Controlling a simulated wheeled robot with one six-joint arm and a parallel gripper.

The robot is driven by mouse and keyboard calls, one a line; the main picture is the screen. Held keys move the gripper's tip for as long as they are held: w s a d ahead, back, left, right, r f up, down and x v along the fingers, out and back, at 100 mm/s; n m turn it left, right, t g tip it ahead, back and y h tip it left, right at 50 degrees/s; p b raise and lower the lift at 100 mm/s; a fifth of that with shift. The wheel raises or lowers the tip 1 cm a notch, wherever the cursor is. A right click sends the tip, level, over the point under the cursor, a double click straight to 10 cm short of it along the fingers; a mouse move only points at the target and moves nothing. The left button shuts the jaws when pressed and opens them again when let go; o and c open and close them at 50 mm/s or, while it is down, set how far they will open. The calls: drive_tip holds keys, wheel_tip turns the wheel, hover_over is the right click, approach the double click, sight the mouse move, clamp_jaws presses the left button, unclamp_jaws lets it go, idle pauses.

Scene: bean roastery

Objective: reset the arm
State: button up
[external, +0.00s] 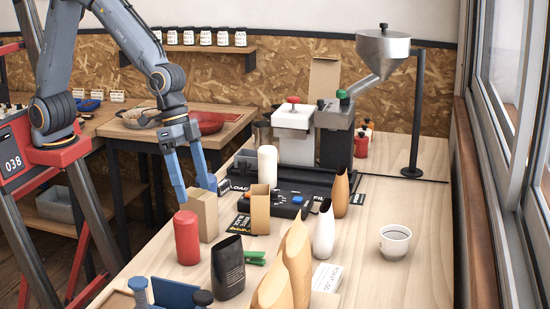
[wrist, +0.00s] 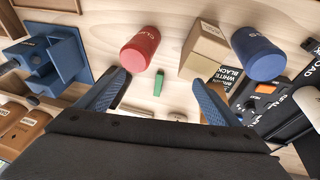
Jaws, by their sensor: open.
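My arm comes down from the upper left in the external view. My gripper (external: 197,188) points down with its two blue fingers apart and nothing between them, above the near left part of the wooden counter (external: 405,255). A cardboard box (external: 202,213) and a red canister (external: 187,240) stand close to the fingertips; whether a finger touches the box I cannot tell. In the wrist view my gripper (wrist: 160,92) is open. The red canister (wrist: 140,48) shows past the left finger, and the box (wrist: 208,45) and a blue canister (wrist: 258,52) past the right one.
A green clip (external: 255,257) lies near a black bag (external: 230,268). Several tan pouches, a white pouch (external: 324,230) and a cup (external: 395,241) stand to the right. A grinder (external: 334,130) and metal hopper (external: 383,52) rise behind. The counter's right part is mostly clear.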

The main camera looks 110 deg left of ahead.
drive_tip(key=s+a+f+g+b, duration=0.1)
drive_tip(key=s+a+f, duration=0.2)
drive_tip(key=s, duration=0.3)
drive_tip(key=s+a+f+y+b, duration=0.1)
drive_tip(key=s+a+f, duration=0.2)
drive_tip(key=s+a, duration=0.3)
drive_tip(key=s+a+f+g+b, duration=0.1)
drive_tip(key=s+a+f, duration=0.2)
drive_tip(key=s, duration=0.5)
drive_tip(key=shift+s+a+f+g+y, duration=0.3)
drive_tip(key=shift+a+y, duration=0.1)
drive_tip(key=shift+a, duration=0.5)
drive_tip(key=shift+o, duration=0.3)
drive_tip(key=shift+w, duration=0.1)
